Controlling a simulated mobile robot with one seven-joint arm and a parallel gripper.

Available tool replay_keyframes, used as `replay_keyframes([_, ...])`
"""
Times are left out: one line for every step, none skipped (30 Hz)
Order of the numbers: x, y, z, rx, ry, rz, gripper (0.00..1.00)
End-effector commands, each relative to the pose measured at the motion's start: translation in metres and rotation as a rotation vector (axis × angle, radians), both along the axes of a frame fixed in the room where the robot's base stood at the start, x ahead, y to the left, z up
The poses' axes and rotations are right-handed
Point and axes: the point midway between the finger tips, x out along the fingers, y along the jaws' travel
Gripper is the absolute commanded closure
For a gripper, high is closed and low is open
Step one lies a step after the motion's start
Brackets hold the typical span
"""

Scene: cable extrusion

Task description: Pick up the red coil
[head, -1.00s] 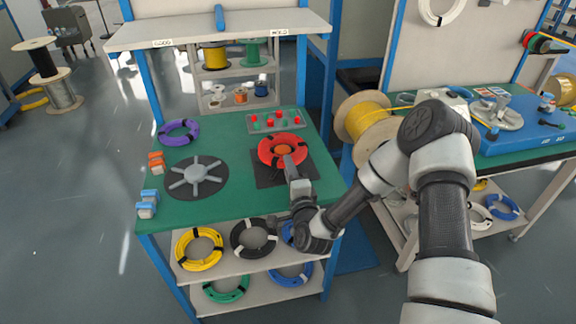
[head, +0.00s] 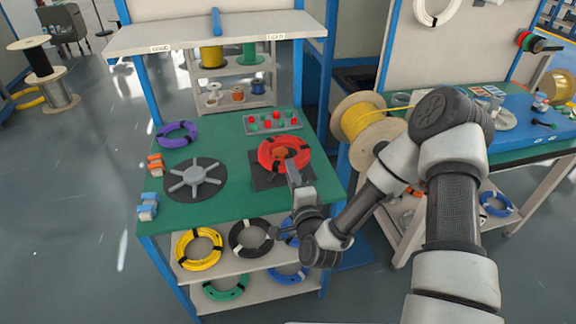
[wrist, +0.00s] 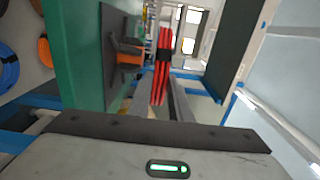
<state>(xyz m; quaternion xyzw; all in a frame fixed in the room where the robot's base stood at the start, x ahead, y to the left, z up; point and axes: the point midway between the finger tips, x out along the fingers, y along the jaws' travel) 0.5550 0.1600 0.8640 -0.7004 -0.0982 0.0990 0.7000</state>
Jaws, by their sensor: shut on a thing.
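The red coil (head: 268,157) is a ring of red cable with black bands, over the right part of the green table. In the wrist view the coil (wrist: 163,70) shows edge-on between the two fingers. My gripper (head: 292,174) is shut on its near side; the fingers also show in the wrist view (wrist: 160,98). The coil is held a little above the black square plate (head: 262,181) and its orange hub (wrist: 130,54), with a gap between coil and plate. The far side of the coil is partly hidden in the wrist view.
A grey spoked disc (head: 195,177) lies left of the plate, with a purple coil (head: 177,128) behind it. A tray of red and green buttons (head: 272,122) is behind the coil. A wooden spool (head: 352,112) stands right.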

Motion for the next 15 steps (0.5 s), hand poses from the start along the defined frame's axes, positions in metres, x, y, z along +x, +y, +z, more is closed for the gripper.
replay_keyframes([-0.007, -0.002, 0.004, 0.000, -0.001, 0.000, 1.00])
replay_keyframes([-0.012, -0.003, 0.005, 0.000, 0.000, 0.001, 1.00])
replay_keyframes([-0.017, -0.005, 0.008, 0.001, -0.001, 0.000, 1.00])
replay_keyframes([-0.021, -0.006, 0.009, 0.001, 0.000, 0.001, 1.00])
replay_keyframes([-0.025, -0.007, 0.011, 0.001, -0.001, 0.001, 1.00])
replay_keyframes([-0.031, -0.008, 0.012, 0.001, -0.001, 0.001, 1.00])
replay_keyframes([-0.035, -0.010, 0.014, 0.001, -0.001, 0.001, 1.00])
replay_keyframes([-0.039, -0.011, 0.015, 0.001, -0.001, 0.001, 1.00])
replay_keyframes([-0.044, -0.013, 0.018, 0.000, -0.001, 0.000, 1.00])
replay_keyframes([-0.048, -0.014, 0.019, 0.000, -0.001, 0.000, 1.00])
replay_keyframes([-0.052, -0.015, 0.020, 0.001, 0.000, 0.000, 1.00])
replay_keyframes([-0.058, -0.017, 0.022, 0.001, -0.001, 0.000, 1.00])
replay_keyframes([-0.061, -0.017, 0.023, 0.001, -0.001, 0.001, 1.00])
replay_keyframes([-0.065, -0.018, 0.024, 0.001, -0.001, 0.001, 1.00])
replay_keyframes([-0.069, -0.019, 0.026, 0.002, -0.002, 0.001, 1.00])
